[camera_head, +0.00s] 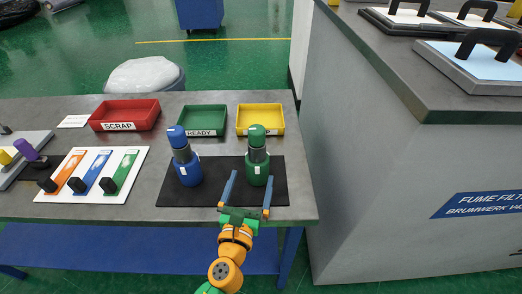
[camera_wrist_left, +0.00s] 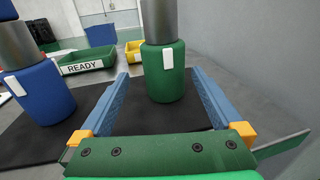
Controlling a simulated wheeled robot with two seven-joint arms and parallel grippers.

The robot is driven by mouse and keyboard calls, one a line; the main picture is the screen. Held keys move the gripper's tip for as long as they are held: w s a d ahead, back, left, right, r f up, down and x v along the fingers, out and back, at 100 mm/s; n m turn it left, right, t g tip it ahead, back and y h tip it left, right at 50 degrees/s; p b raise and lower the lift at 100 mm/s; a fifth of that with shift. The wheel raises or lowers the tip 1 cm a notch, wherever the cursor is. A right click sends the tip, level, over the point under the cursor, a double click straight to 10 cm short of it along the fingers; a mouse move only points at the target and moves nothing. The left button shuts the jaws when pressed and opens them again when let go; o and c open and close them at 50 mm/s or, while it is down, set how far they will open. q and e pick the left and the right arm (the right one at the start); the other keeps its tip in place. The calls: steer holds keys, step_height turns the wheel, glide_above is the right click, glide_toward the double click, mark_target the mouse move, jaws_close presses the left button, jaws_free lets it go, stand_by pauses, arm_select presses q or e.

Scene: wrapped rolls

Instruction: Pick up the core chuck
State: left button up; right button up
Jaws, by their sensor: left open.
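Two upright chuck-like cylinders stand on a black mat (camera_head: 222,196) on the grey table. One has a green base, grey middle and green top (camera_head: 258,172); the other is blue with a grey middle (camera_head: 188,170). Which is the core chuck I cannot tell by name. My left gripper (camera_head: 251,177) is open and empty, its blue fingers pointing at the green one. In the left wrist view the green cylinder (camera_wrist_left: 165,85) shows between the fingertips, with gaps on both sides; the blue cylinder (camera_wrist_left: 38,95) is at the left. My right gripper is not in view.
Behind the mat are a red SCRAP tray (camera_head: 124,114), a green READY tray (camera_head: 203,120) and a yellow tray (camera_head: 261,119). A white board (camera_head: 95,180) with coloured slots lies left. A grey cabinet (camera_head: 400,170) stands close at the right.

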mark_target(255, 172)
arm_select(q)
steer(key=w, duration=0.1)
steer(key=w+d, duration=0.1)
steer(key=w, duration=0.1)
steer(key=w+r, duration=0.1)
steer(key=w, duration=0.1)
steer(key=shift+d, duration=0.3)
steer(key=shift+w, duration=0.2)
steer(key=shift+s, duration=0.15)
steer(key=c, duration=0.7)
steer(key=shift+r, duration=0.1)
jaws_close()
